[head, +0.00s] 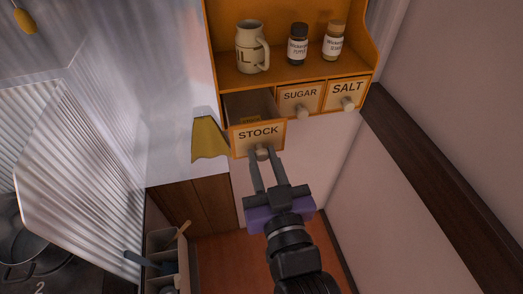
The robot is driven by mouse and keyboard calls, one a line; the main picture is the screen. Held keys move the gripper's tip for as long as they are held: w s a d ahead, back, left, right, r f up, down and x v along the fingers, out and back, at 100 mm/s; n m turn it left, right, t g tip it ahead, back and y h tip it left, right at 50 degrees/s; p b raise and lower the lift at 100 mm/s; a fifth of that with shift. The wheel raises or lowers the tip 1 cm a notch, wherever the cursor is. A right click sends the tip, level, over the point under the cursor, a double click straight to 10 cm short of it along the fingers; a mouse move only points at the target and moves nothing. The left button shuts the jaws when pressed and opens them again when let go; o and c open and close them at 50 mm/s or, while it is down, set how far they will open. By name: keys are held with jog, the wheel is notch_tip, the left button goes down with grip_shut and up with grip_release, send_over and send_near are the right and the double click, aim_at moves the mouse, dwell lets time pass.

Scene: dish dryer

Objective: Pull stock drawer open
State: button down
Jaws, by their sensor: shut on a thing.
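The stock drawer (257,134) has a cream front lettered "STOCK" and sits at the lower left of an orange wall shelf (270,77). It stands partly open, its front out ahead of the other drawers, and a small yellowish thing (250,119) shows inside. My gripper (262,158) reaches up from below. Its two fingers are shut on the round knob (262,153) of the stock drawer, one on each side. The fingers cover part of the knob.
The sugar drawer (300,94) and salt drawer (347,88) are shut to the right. A yellow cloth-like piece (208,139) hangs left of the drawer. A utensil holder (158,241) is lower left; a wall bounds the right.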

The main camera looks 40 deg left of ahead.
jog(key=c, duration=1.2)
grip_release()
jog(key=shift+o, duration=0.2)
jog(key=b+v, duration=0.1)
jog(key=v, duration=0.6)
jog(key=shift+s+d, duration=0.25)
jog(key=shift+d, duration=0.05)
